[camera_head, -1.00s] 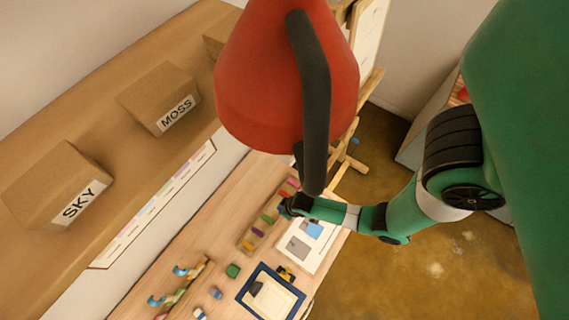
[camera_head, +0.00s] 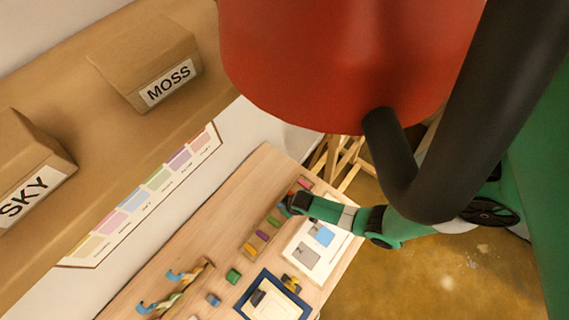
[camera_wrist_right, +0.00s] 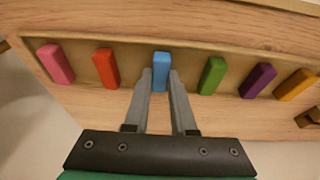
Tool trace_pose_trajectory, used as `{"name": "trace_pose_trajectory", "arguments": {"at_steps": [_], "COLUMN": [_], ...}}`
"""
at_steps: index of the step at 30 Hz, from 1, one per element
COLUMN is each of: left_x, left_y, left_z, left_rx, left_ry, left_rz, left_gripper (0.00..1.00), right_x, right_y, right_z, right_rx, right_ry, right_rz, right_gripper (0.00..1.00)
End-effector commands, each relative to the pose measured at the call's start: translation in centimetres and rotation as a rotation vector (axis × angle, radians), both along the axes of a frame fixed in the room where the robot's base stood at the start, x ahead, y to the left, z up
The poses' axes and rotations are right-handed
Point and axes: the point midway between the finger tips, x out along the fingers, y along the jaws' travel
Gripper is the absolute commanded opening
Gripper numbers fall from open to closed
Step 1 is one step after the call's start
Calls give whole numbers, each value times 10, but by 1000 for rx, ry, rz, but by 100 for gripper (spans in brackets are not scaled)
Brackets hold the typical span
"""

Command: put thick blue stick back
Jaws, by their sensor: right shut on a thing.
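The thick blue stick (camera_wrist_right: 161,60) stands in the wooden rack (camera_wrist_right: 225,50) between a red stick (camera_wrist_right: 106,68) and a green stick (camera_wrist_right: 212,75) in the right wrist view. My right gripper (camera_wrist_right: 161,78) is shut on the near part of the blue stick, with one finger on each side. In the head view my right gripper (camera_head: 288,204) is at the rack (camera_head: 249,247) and covers the blue stick. I cannot tell whether the stick rests fully on the slot floor. My left gripper is not in view.
The rack also holds a pink stick (camera_wrist_right: 55,63), a purple stick (camera_wrist_right: 258,80) and an orange stick (camera_wrist_right: 296,84). A white sheet with swatches (camera_head: 318,243) and a blue-framed tray (camera_head: 247,311) lie nearby. A green block (camera_head: 233,276) stands on the table.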

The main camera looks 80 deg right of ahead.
Motion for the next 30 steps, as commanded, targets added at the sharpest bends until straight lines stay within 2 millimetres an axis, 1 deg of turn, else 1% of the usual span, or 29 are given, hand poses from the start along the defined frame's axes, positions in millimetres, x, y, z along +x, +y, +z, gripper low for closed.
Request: {"name": "trace_pose_trajectory", "arguments": {"at_steps": [5,9,10,14,15,23,26,29,30], "left_x": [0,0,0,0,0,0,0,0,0], "left_y": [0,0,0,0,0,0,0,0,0], "left_z": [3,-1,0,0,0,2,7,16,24], "left_rx": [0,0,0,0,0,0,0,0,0], "left_ry": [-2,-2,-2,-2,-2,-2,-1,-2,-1], "left_rz": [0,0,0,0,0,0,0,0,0], "left_gripper": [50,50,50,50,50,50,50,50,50], "right_x": [0,0,0,0,0,0,-1,-6,-8], "right_y": [0,0,0,0,0,0,1,3,4], "right_z": [2,-2,-1,0,0,1,10,28,39], "right_rx": [0,0,0,0,0,0,-1,-1,-1], "right_ry": [-1,-1,-1,-1,-1,-1,-2,-3,-2], "right_rz": [0,0,0,0,0,0,0,1,1], "right_gripper": [0,0,29,52,54,54,54,54,54]}}
